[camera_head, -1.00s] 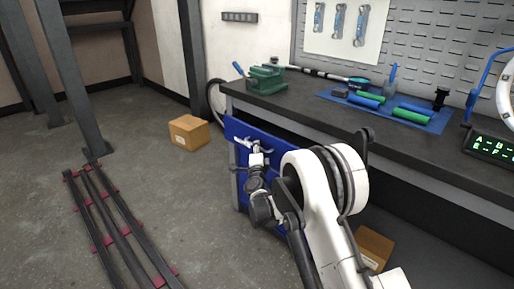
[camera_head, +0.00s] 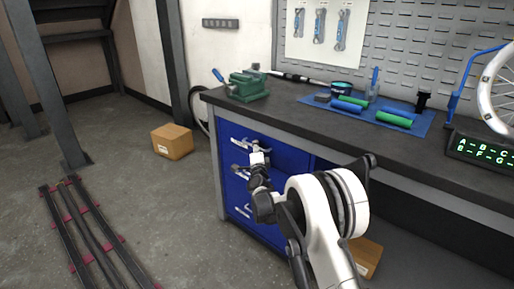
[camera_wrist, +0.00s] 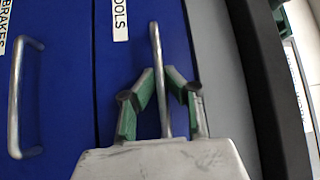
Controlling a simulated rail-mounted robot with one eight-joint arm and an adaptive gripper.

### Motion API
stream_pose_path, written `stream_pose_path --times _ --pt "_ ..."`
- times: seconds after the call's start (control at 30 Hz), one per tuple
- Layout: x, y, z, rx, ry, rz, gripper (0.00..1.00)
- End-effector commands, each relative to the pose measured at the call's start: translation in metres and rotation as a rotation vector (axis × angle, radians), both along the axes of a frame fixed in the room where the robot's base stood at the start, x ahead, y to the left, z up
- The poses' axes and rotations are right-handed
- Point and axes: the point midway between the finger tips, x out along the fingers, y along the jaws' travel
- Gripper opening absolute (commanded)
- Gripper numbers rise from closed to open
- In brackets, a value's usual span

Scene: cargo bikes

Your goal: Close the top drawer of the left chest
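The left chest (camera_head: 264,205) is a blue drawer unit under the left end of the dark workbench. Its top drawer (camera_head: 291,156), labelled "TOOLS" in the wrist view (camera_wrist: 72,110), looks flush or nearly flush with the drawers below. A small gap cannot be ruled out. My gripper (camera_head: 257,148) is at this drawer's front. In the wrist view its green-padded fingers (camera_wrist: 161,76) straddle the drawer's metal bar handle (camera_wrist: 156,45), with the tips close in on both sides. They look shut on it.
The second drawer's handle (camera_wrist: 15,100), beside a "BRAKES" label, is free. The workbench (camera_head: 330,128) bears a green vise (camera_head: 247,86) and a blue mat (camera_head: 410,128) with tools. A cardboard box (camera_head: 172,141) stands on the floor at left, near black rails (camera_head: 95,235).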

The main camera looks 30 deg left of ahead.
Motion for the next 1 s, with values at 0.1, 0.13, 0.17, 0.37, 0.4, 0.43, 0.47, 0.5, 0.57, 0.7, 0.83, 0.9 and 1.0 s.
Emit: stream_pose_path --times 0.1,0.13,0.17,0.37,0.4,0.43,0.47,0.5,0.57,0.7,0.83,0.9,1.0 --pt "0.0 0.0 0.0 0.0 0.0 -0.001 0.17" --pt "0.0 0.0 0.0 0.0 0.0 -0.001 0.17" --pt "0.0 0.0 0.0 0.0 0.0 -0.001 0.17" --pt "-0.002 -0.001 0.0 0.0 0.0 -0.001 0.17" --pt "-0.004 -0.002 0.0 0.0 0.0 0.0 0.17" --pt "-0.006 -0.003 0.0 0.0 0.0 0.0 0.17" --pt "-0.009 -0.005 0.0 0.0 0.0 0.0 0.17" --pt "-0.013 -0.007 -0.001 0.0 0.0 0.0 0.17" --pt "-0.021 -0.012 -0.002 0.0 0.0 0.0 0.17" --pt "-0.046 -0.026 -0.006 0.0 -0.001 0.0 0.17" --pt "-0.068 -0.038 -0.009 0.0 -0.001 0.0 0.17" --pt "-0.078 -0.044 -0.011 0.0 -0.001 0.0 0.17" --pt "-0.09 -0.051 -0.013 0.0 -0.001 0.0 0.17"
